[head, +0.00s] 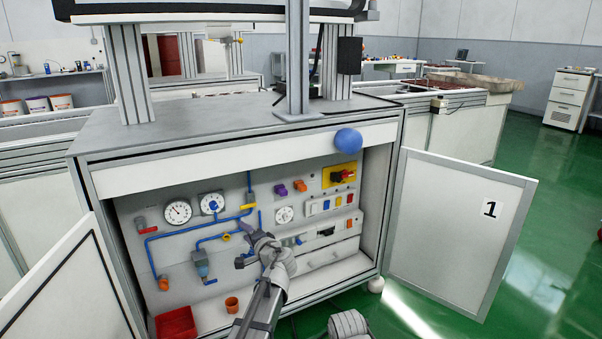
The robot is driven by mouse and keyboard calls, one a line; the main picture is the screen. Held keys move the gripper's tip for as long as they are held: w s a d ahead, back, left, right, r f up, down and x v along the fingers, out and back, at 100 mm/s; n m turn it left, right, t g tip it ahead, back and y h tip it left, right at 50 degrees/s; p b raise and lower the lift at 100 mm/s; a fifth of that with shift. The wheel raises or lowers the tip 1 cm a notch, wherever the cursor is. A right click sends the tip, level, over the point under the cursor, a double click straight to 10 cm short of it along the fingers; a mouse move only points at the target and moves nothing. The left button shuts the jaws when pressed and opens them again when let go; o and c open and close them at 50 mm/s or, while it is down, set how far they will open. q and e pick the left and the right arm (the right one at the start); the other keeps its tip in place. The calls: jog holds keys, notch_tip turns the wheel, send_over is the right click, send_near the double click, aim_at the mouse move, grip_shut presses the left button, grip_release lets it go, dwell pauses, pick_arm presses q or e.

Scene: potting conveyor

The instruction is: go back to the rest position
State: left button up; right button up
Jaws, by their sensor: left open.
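My left gripper (243,246) is open in front of the control panel (130,213) inside the cabinet. Its jaws point to the left and up, near the blue pipes (190,231) and a small yellow valve handle (226,237). Nothing shows between the jaws. I cannot tell whether it touches the panel. My left arm comes up from the bottom edge and hides part of the cabinet's lower middle. My right gripper is not in view.
The cabinet's right door (455,232), marked 1, and left door (70,285) stand open. A red bin (176,324) and a small orange pot (232,305) sit low in the cabinet. Green floor (540,240) is clear at right.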

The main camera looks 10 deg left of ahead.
pick_arm(q)
jog(key=s+d+f+n+g+h+p, duration=0.1)
jog(key=s+d+g+h+p, duration=0.4)
jog(key=s, duration=0.7)
jog(key=s+d+f+n+g+h+p, duration=0.1)
jog(key=s+d+n+g+p, duration=0.15)
jog(key=s+d, duration=0.7)
jog(key=s+d+f+g+h+p, duration=0.25)
jog(key=s+d+g+p, duration=0.25)
jog(key=s, duration=0.8)
notch_tip(320, 180, up, 38)
jog(key=p, duration=3.7)
jog(key=shift+w, duration=0.15)
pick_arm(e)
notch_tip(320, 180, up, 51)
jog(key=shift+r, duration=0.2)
